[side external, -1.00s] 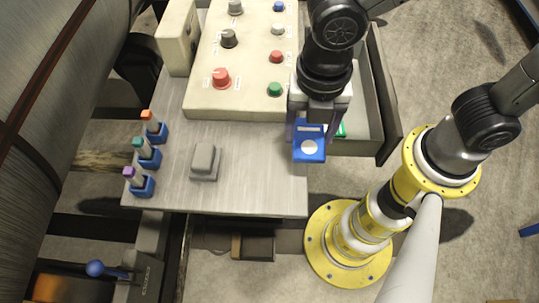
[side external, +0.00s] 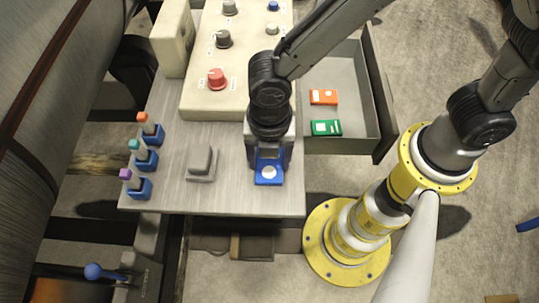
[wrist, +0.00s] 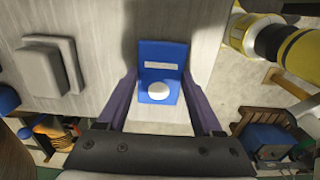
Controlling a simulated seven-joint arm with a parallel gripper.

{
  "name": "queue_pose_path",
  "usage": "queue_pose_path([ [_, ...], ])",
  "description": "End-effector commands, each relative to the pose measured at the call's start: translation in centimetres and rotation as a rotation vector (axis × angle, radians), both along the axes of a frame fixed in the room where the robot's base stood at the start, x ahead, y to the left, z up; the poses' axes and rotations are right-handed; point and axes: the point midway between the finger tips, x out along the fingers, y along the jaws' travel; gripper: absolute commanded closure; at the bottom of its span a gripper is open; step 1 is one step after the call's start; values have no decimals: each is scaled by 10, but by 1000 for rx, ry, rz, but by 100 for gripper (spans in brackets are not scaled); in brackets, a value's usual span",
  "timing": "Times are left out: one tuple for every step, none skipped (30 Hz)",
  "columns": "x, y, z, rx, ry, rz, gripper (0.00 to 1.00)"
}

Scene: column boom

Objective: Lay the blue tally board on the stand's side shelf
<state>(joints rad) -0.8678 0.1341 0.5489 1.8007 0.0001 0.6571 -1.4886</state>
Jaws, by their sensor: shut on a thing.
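The blue tally board (side external: 269,179) has a pale round spot and a light label strip. My gripper (side external: 268,165) is shut on it, with a finger at each side; the board also shows between the fingers in the wrist view (wrist: 158,70). In the side view it is over the right part of the stand's grey metal top (side external: 225,198), near its front right corner. In the wrist view its lower part overlaps the top's edge. I cannot tell whether it touches the surface. I cannot tell for certain which surface is the side shelf.
An open grey drawer (side external: 375,140) at the right holds an orange board (side external: 323,97) and a green board (side external: 326,128). A grey raised block (side external: 201,165) stands left of my gripper. Blue holders (side external: 140,188) line the left edge. The control panel (side external: 203,100) rises behind.

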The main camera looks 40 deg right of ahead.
Motion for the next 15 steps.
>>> queue_pose_path([
  [0, 0, 0, 0, 0, 0, 86],
  [0, 0, 0, 0, 0, 0, 86],
  [0, 0, 0, 0, 0, 0, 86],
  [0, 0, -1, -1, 1, 0, 86],
  [0, 0, -2, -1, 1, 0, 86],
  [0, 0, -3, -1, 1, 0, 86],
  [0, 0, -3, -1, 1, 0, 31],
  [0, 0, -3, -1, 1, 0, 25],
  [0, 0, -3, -1, 1, 0, 18],
  [0, 0, -3, -1, 1, 0, 13],
  [0, 0, -3, -1, 1, 0, 7],
  [0, 0, -3, 0, 0, 0, 3],
  [0, 0, -3, 0, 0, 0, 3],
  [0, 0, -3, 0, 0, 0, 3],
  [0, 0, -3, 0, 0, 0, 3],
])
